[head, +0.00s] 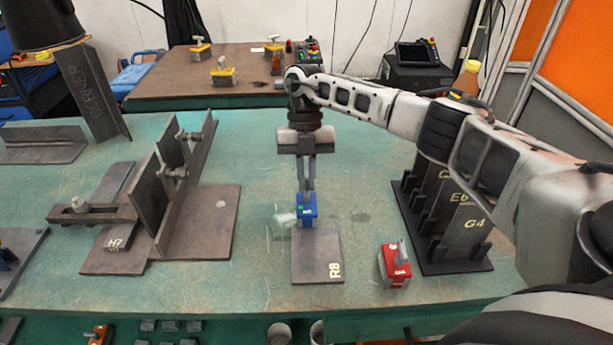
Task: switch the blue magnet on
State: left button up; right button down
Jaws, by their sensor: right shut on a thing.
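The blue magnet (307,212) stands at the far edge of the flat steel plate marked R8 (316,262), in the middle of the green table. My right gripper (308,192) points straight down over the magnet, with its fingers close together at the magnet's top. It is shut on the upper part of the blue magnet, probably its switch, which the fingers hide. I cannot tell the switch's position. At the upper left, a dark arm end (40,25) holds or stands before a steel piece marked CORNER; my left gripper's fingers do not show.
A red magnet (395,264) with a grey lever stands right of the plate. A dark rack (450,262) of marked plates is at the right. A welded fixture (225,215) with clamps fills the left. Yellow magnets (224,75) sit on the brown back table.

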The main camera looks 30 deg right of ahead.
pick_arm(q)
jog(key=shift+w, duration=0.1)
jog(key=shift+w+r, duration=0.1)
pick_arm(e)
jog(key=c, duration=1.5)
grip_release()
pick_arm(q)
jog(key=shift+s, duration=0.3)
pick_arm(e)
jog(key=v, duration=1.6)
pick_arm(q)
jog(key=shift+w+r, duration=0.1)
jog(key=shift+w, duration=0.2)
